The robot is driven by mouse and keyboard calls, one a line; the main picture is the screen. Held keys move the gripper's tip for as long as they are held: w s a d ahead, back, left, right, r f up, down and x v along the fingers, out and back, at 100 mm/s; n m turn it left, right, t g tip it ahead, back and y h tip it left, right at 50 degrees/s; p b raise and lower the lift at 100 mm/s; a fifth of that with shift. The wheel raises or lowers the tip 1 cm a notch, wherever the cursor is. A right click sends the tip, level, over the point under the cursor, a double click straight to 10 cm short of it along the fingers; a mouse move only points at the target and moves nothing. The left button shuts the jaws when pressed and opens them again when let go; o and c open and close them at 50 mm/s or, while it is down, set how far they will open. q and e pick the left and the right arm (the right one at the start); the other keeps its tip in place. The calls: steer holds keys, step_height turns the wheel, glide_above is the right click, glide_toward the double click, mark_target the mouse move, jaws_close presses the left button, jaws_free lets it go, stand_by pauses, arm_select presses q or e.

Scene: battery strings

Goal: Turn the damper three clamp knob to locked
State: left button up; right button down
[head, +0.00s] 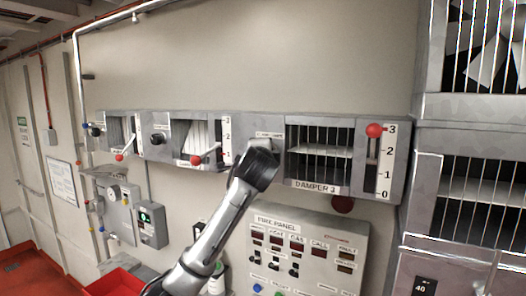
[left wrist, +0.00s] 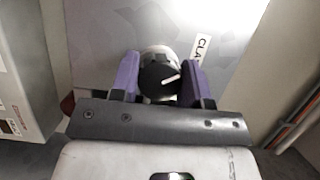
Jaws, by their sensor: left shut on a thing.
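The damper three unit, labelled DAMPER 3 (head: 315,186), is on the wall in the head view, with its red lever ball (head: 375,130) up by the 3 mark. My left gripper (left wrist: 159,80) has its two purple fingers on either side of the black clamp knob (left wrist: 156,78), shut on it. The knob has a white pointer line that points right and slightly up in the left wrist view. A partly visible label starting CLA (left wrist: 203,50) is beside it. In the head view my left arm hides the knob and the fingertips. My right gripper is not in view.
Two other damper units with red lever balls (head: 119,157) (head: 196,160) are to the left. A fire panel (head: 305,222) with switches and displays is below damper three. Grey barred cabinets (head: 432,106) stand at the right. A red tray (head: 112,284) is low at the left.

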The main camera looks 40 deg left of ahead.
arm_select(q)
steer(key=shift+n+h, duration=0.3)
steer(key=shift+n, duration=0.5)
steer(key=shift+g, duration=0.3)
steer(key=o, duration=0.9)
steer(key=shift+s, duration=0.1)
steer(key=b+v, duration=0.5)
steer(key=v, duration=0.8)
steer(key=shift+s+d, duration=0.15)
steer(key=shift+s, duration=0.15)
